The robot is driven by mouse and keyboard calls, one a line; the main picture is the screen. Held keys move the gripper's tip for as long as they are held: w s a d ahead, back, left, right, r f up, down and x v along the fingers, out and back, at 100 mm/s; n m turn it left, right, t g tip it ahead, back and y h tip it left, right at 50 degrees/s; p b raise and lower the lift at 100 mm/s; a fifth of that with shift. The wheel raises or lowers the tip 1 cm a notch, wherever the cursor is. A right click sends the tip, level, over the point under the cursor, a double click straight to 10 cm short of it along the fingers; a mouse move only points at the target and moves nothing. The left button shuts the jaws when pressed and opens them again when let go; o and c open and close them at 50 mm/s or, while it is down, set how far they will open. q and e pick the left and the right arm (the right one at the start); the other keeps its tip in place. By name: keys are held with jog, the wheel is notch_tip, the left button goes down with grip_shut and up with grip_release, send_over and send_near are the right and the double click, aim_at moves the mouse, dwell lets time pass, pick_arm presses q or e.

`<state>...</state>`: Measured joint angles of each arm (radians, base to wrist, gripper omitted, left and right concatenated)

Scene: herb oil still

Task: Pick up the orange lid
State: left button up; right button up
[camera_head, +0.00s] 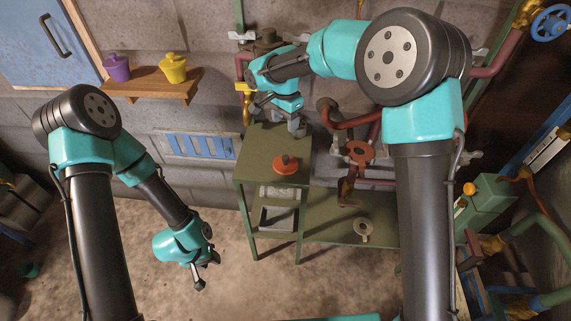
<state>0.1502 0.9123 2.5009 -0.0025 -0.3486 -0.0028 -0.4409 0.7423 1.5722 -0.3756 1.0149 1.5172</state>
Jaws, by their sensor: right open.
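The orange lid (286,167), round with a dark knob on top, sits on the top of the green stand (262,150) in the middle. My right gripper (294,122) is open over the stand's back edge. It is behind and above the lid, apart from it, with nothing seen between its fingers. My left gripper (203,275) hangs low over the floor, left of the stand and far from the lid. It seems to hold nothing, but its finger gap is too small to judge.
Red pipes with a valve wheel (359,152) rise right of the stand. A lower green shelf (325,228) carries a pale round part (363,229). A wooden wall shelf (152,84) holds a purple pot (117,68) and a yellow pot (173,69). Floor left of the stand is clear.

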send_over(286, 157)
notch_tip(286, 157, down, 11)
jog(key=shift+s+a+f, duration=0.1)
jog(key=shift+s, duration=0.05)
jog(key=shift+f, duration=0.55)
jog(key=shift+w+f, duration=0.2)
jog(key=shift+f, duration=2.4)
grip_shut()
